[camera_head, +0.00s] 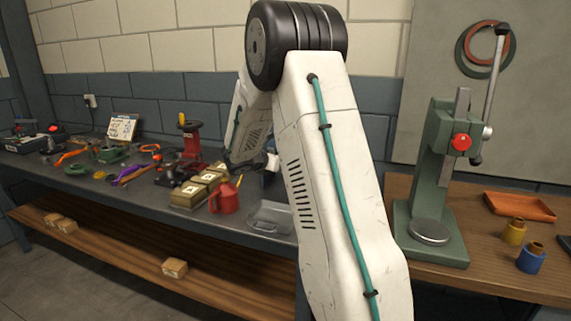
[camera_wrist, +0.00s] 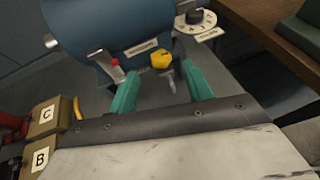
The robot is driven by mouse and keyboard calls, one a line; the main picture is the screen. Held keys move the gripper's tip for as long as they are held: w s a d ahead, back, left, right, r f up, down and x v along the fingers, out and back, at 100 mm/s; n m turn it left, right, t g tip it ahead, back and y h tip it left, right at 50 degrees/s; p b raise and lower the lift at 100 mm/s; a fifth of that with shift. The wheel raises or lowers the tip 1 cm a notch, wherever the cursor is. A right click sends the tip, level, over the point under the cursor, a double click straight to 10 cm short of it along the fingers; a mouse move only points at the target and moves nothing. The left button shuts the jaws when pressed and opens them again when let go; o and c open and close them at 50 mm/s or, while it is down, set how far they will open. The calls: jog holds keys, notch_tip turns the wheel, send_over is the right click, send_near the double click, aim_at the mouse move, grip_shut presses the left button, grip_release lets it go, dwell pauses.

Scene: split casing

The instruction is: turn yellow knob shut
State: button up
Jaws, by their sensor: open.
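In the wrist view, a yellow faceted knob (camera_wrist: 162,60) sits at the lower edge of a rounded blue body (camera_wrist: 105,22), beside a small label plate. My gripper (camera_wrist: 160,73) is open, with its two teal fingers apart and pointing toward the blue body. A grey metal piece shows just below the knob. In the head view my own arm hides the knob, the blue body and most of my gripper.
A black dial (camera_wrist: 195,17) on a pale plate is at upper right. Boxes marked C (camera_wrist: 46,115) and B (camera_wrist: 40,157) stand at left. A green press (camera_head: 436,180) stands on the wooden bench.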

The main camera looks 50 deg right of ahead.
jog(key=shift+x, duration=2.25)
jog(key=c, duration=1)
jog(key=shift+o, duration=0.2)
jog(key=shift+w+d+m+g+y, duration=0.1)
jog(key=shift+w+m+g+y, duration=0.3)
jog(key=shift+m+g, duration=1.2)
jog(key=shift+w+d+m+g+y, duration=0.1)
jog(key=shift+w+m+g+y, duration=0.25)
jog(key=shift+m+g, duration=1.25)
jog(key=shift+w+d+m+g+y, duration=0.15)
jog(key=shift+m+g+y, duration=0.4)
jog(key=shift+m+g, duration=1)
jog(key=shift+a+g, duration=0.1)
jog(key=shift+g, duration=0.25)
